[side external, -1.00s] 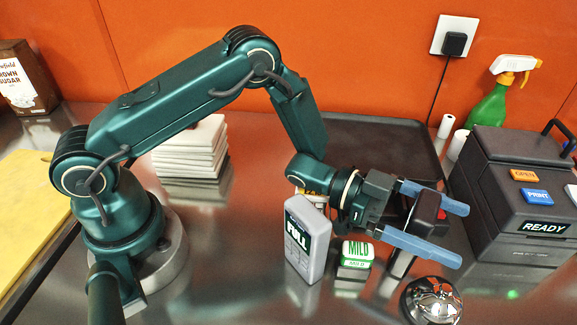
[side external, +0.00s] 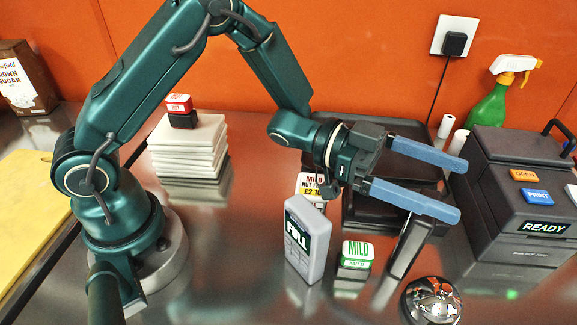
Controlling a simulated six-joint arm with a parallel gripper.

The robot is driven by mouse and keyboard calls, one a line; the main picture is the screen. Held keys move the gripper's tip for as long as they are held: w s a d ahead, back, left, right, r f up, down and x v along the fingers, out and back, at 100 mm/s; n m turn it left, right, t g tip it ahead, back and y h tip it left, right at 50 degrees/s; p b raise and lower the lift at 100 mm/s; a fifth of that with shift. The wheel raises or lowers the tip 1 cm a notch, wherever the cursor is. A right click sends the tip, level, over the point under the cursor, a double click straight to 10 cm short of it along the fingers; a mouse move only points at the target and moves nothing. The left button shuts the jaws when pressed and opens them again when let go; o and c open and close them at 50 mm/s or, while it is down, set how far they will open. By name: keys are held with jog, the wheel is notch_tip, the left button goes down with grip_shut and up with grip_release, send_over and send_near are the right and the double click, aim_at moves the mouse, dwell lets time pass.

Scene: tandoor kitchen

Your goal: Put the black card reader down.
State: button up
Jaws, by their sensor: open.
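The black card reader (side external: 408,246) appears to be the dark slab standing on the steel counter, tilted in the picture. Its upper part is partly hidden behind the near finger of my gripper. My gripper (side external: 461,190) is open and empty, with its two blue fingers spread wide. It is above the slab and appears apart from it.
A dark tray (side external: 347,122) lies behind. A printer marked READY (side external: 512,180) is at right. White stacked slabs (side external: 188,150) stand at left.

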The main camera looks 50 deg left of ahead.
jog(key=shift+w+r, duration=0.15)
jog(key=shift+r, duration=0.1)
jog(key=w+a+r+n+t+y, duration=0.4)
jog(key=w+a+t+y, duration=0.2)
jog(key=a+y, duration=0.2)
jog(key=s+a+r+n+y, duration=0.1)
jog(key=s+a+n+y, duration=0.35)
jog(key=a+y, duration=0.4)
jog(key=s+a+f+n+g, duration=0.2)
jog(key=s+g, duration=0.1)
jog(key=s, duration=0.6)
jog(key=s+a+f+n+g, duration=0.2)
jog(key=s+n+g, duration=0.1)
jog(key=s, duration=0.7)
jog(key=shift+s+a+f+g, duration=0.15)
jog(key=shift+a+f+g, duration=0.2)
jog(key=shift+g, duration=0.25)
